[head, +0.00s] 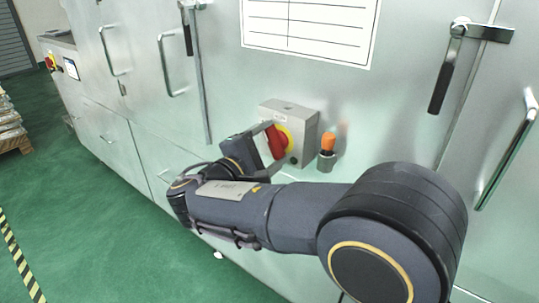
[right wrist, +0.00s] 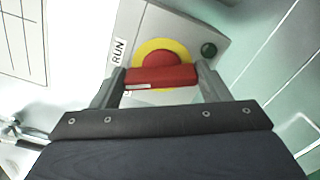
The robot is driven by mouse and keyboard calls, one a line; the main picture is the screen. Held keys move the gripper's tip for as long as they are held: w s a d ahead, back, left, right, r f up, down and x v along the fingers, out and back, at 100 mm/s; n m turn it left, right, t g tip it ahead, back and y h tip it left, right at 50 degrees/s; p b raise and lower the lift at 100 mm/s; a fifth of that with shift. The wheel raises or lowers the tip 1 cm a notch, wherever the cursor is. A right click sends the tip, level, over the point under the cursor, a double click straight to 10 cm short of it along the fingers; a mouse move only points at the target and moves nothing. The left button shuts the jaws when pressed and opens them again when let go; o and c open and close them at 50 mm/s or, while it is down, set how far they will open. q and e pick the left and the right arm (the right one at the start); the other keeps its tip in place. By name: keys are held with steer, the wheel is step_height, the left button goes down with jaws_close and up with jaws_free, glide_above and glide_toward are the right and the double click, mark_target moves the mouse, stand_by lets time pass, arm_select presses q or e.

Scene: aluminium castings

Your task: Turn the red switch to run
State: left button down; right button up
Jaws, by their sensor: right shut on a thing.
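The red switch (head: 276,142) is a bar-shaped handle on a yellow disc (head: 288,134), on the front of a grey box (head: 306,125) fixed to the metal cabinet. My right gripper (head: 267,146) is at the switch, one finger on each side of the handle. In the right wrist view my right gripper (right wrist: 160,80) is shut on the red handle (right wrist: 170,77), gripping it by its ends. The handle lies across the picture there. A label RUN (right wrist: 118,52) stands on the box beside the disc, up and left of the handle. My left gripper is not in view.
An orange-topped piece (head: 328,145) sits in a small metal holder (head: 326,162) just right of the box. Cabinet door handles (head: 447,75) stick out at the upper right. A dark round part (right wrist: 208,49) is on the box face.

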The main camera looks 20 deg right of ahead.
steer(key=m+b, duration=0.3)
steer(key=shift+f, duration=0.3)
steer(key=shift+r+m+b, duration=0.1)
steer(key=shift+m+b, duration=0.8)
steer(key=shift+m, duration=0.3)
steer(key=shift+s, duration=0.1)
steer(key=o, duration=1)
steer(key=shift+r, duration=0.1)
steer(key=p+v, duration=0.1)
steer(key=v, duration=0.6)
steer(key=shift+s+a, duration=0.25)
steer(key=shift+a, duration=0.1)
